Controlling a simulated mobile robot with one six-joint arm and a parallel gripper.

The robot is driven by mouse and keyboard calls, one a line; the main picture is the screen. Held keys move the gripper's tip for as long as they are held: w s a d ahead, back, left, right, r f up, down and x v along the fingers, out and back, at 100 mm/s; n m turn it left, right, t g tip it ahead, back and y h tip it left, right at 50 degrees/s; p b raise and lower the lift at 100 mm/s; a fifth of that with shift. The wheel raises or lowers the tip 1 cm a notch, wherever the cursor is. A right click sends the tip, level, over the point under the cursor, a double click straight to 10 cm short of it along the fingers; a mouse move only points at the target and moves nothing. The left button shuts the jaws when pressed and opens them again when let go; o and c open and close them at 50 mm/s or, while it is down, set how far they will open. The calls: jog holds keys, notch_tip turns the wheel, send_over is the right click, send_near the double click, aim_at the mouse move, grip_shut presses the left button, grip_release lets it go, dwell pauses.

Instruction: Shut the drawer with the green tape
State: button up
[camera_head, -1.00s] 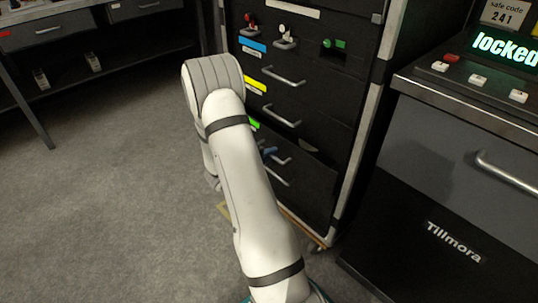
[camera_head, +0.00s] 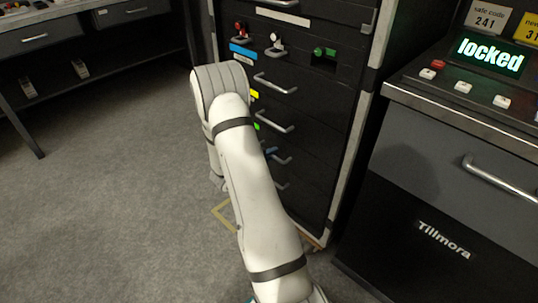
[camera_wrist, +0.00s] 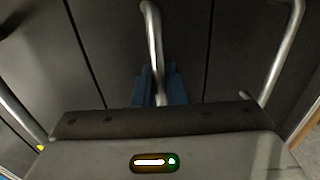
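The black drawer with the green tape (camera_head: 257,127) is in the rack in the head view, below the yellow-taped drawer. Its front looks about level with its neighbours. My arm hides the left part of it. My gripper (camera_head: 272,152) is at its bar handle, with only the blue fingertips showing past my arm. In the wrist view, the blue fingers of my gripper (camera_wrist: 160,88) lie close on both sides of the handle (camera_wrist: 154,40) and look shut on it. The green tape is not visible in the wrist view.
Above are the yellow-taped drawer (camera_head: 254,94), the blue tape (camera_head: 243,50) and a panel with red, white and green controls (camera_head: 325,53). Another drawer handle (camera_head: 282,185) is below. A cabinet (camera_head: 450,170) with a "locked" display stands right. Floor at left is clear.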

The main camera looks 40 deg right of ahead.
jog(key=shift+o, duration=0.3)
jog(key=shift+d+r, duration=0.15)
jog(key=shift+a, duration=0.2)
jog(key=p+v, duration=0.3)
jog(key=v, duration=0.4)
jog(key=shift+a, duration=0.35)
